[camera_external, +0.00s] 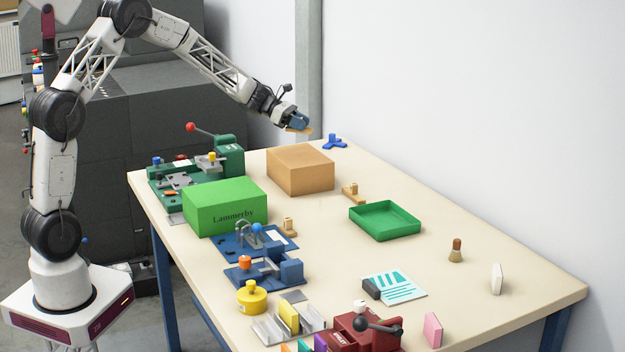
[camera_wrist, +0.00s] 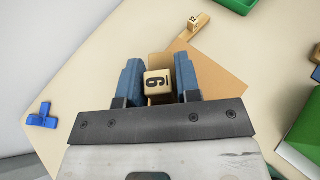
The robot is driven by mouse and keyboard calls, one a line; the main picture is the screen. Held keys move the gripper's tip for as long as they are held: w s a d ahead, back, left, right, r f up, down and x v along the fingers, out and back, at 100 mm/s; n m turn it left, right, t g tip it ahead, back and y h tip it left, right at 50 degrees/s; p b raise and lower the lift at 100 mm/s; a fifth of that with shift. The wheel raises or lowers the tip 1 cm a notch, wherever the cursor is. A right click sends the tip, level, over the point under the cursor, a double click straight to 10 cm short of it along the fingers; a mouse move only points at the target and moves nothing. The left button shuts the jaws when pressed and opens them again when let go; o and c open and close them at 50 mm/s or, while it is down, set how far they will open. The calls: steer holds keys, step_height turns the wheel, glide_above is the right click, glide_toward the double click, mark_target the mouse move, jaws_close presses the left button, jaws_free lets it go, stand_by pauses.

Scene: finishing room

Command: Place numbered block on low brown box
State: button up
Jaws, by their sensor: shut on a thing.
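The numbered block (camera_wrist: 158,82) is a pale wooden block with a black underlined digit on the face I see, a 6 or a 9. My gripper (camera_external: 298,124) is shut on it, with a blue finger on each side in the wrist view (camera_wrist: 159,80). In the external view only a small tan part shows under the fingertips. The low brown box (camera_external: 300,168) stands on the table near its far left edge. My gripper is in the air above the box's back part, apart from it. In the wrist view the box (camera_wrist: 222,80) lies below the block, partly hidden by block and gripper.
A green box (camera_external: 225,207) marked Lammerby stands in front left of the brown box. A blue three-armed piece (camera_external: 334,141) lies behind it. To the right are a wooden piece with a small block (camera_external: 353,193) and a green tray (camera_external: 362,224). Several fixtures crowd the table's left side.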

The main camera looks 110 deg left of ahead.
mark_target(301, 155)
stand_by(0.3)
steer(key=shift+f, duration=2)
steer(key=shift+f, duration=0.1)
steer(key=shift+f, duration=1.9)
steer(key=o, duration=0.9)
steer(key=shift+f, duration=0.15)
